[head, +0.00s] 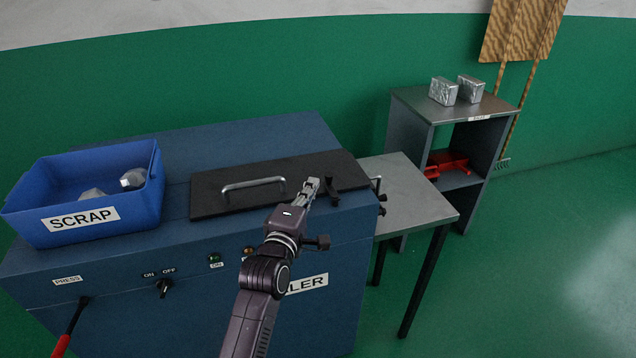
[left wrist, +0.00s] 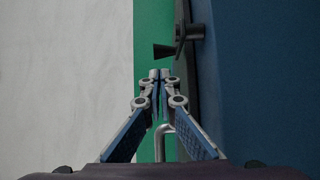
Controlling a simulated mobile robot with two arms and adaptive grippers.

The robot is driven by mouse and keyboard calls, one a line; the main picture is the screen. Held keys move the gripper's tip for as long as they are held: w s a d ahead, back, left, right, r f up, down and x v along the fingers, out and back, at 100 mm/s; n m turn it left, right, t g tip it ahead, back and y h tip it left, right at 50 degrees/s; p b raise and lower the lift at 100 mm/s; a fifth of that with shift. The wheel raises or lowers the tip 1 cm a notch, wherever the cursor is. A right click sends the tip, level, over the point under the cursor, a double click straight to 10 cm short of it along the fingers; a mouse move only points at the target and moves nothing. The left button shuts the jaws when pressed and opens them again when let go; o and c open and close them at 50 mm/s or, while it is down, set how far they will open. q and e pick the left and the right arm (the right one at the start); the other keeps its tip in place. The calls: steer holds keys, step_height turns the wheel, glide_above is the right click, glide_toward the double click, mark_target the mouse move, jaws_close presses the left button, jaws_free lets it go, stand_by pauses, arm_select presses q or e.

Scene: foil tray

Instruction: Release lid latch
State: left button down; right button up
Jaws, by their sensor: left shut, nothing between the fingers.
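The black lid (head: 225,202) with a metal bar handle (head: 253,188) lies flat on top of the blue machine (head: 130,275). A small dark latch (head: 333,193) stands on the lid's right part. My left gripper (head: 312,184) is shut and empty, just left of the latch above the lid. In the left wrist view the closed fingertips (left wrist: 160,76) point at a dark tapered piece (left wrist: 163,51) on a bracket, likely the latch, with a small visible gap. The bar handle (left wrist: 165,130) shows partly behind the fingers there. My right gripper is not in view.
A blue SCRAP bin (head: 135,217) with metal lumps stands on the machine's left. A grey side table (head: 425,195) adjoins on the right. A shelf unit (head: 408,122) behind it holds foil blocks (head: 444,91) and a red item (head: 450,163). Switches and a red-handled lever (head: 68,330) are on the front.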

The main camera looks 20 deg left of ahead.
mark_target(323, 192)
arm_select(q)
steer(key=shift+w+d, duration=0.65)
steer(key=shift+d, duration=0.1)
steer(key=shift+w+a+m+h, duration=0.1)
steer(key=shift+w+m+h, duration=0.2)
steer(key=shift+m+h, duration=0.65)
steer(key=shift+w+r+n+p, duration=0.15)
steer(key=shift+w+n+p, duration=0.1)
steer(key=shift+p, duration=0.3)
steer(key=shift+w+d+p, duration=0.2)
steer(key=shift+w+p, duration=0.2)
steer(key=shift+p, duration=0.1)
steer(key=shift+w+d, duration=0.15)
stand_by(0.6)
stand_by(0.4)
